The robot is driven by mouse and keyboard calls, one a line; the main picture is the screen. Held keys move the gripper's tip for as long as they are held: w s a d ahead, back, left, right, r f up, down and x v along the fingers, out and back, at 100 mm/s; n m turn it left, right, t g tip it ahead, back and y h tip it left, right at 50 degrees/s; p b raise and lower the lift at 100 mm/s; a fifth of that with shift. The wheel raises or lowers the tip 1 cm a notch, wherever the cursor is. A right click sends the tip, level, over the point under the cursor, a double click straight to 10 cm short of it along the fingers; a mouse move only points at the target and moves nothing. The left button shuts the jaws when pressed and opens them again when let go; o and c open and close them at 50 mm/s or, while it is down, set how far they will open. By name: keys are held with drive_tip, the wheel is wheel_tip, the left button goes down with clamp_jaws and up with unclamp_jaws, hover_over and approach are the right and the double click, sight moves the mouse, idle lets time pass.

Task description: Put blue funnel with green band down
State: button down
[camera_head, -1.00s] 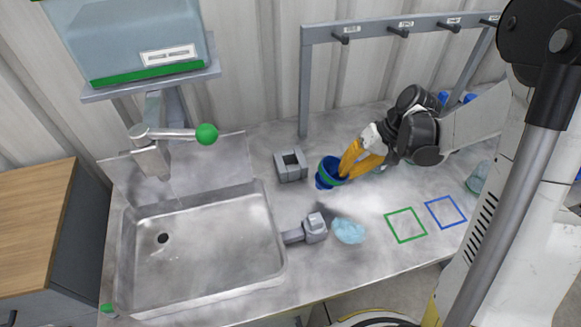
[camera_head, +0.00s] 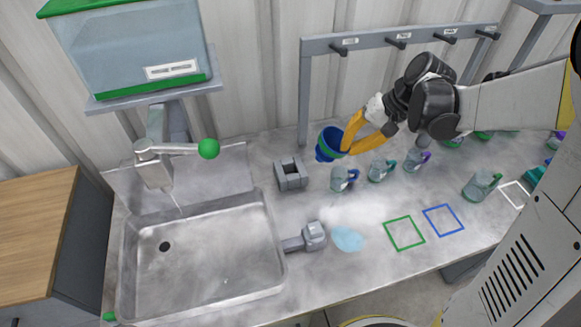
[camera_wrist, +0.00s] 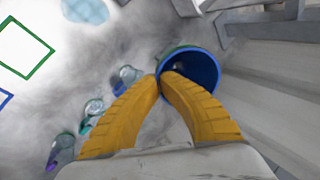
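The blue funnel with the green band (camera_head: 326,147) is in the head view, in front of the rail's left post and behind the row of small cups. My gripper (camera_head: 345,146) has its yellow fingers closed on the right side of the funnel's rim. In the wrist view the funnel (camera_wrist: 203,74) opens toward the camera, and the fingertips of my gripper (camera_wrist: 164,80) pinch its wall. One finger appears inside and one outside. The funnel looks tilted and seems held above the counter; its narrow end is mostly hidden in the wrist view.
A grey square holder (camera_head: 291,174) stands left of the funnel. Clear cups with coloured handles (camera_head: 381,168) stand below my gripper. A hook rail (camera_head: 385,43) is behind. Green (camera_head: 404,233) and blue (camera_head: 443,220) outlines mark bare counter. The sink (camera_head: 200,255) is left.

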drive_tip(key=shift+w+a+r, duration=0.15)
drive_tip(key=shift+w+a, duration=0.05)
drive_tip(key=shift+a, duration=0.05)
drive_tip(key=shift+w+a+f+b, duration=0.75)
drive_tip(key=shift+w+a+f, duration=0.35)
drive_tip(key=shift+a+f, duration=0.55)
drive_tip(key=shift+w+a+f+b, duration=0.8)
drive_tip(key=shift+w+a+f, duration=0.4)
drive_tip(key=shift+f, duration=0.7)
drive_tip(key=shift+w+a+f+b, duration=0.75)
drive_tip(key=shift+w+a+f, duration=0.2)
drive_tip(key=shift+a+f, duration=0.75)
drive_tip(key=shift+f, duration=0.15)
drive_tip(key=shift+f+b, duration=0.55)
drive_tip(key=c, duration=1.6)
unclamp_jaws()
drive_tip(key=shift+r, duration=0.1)
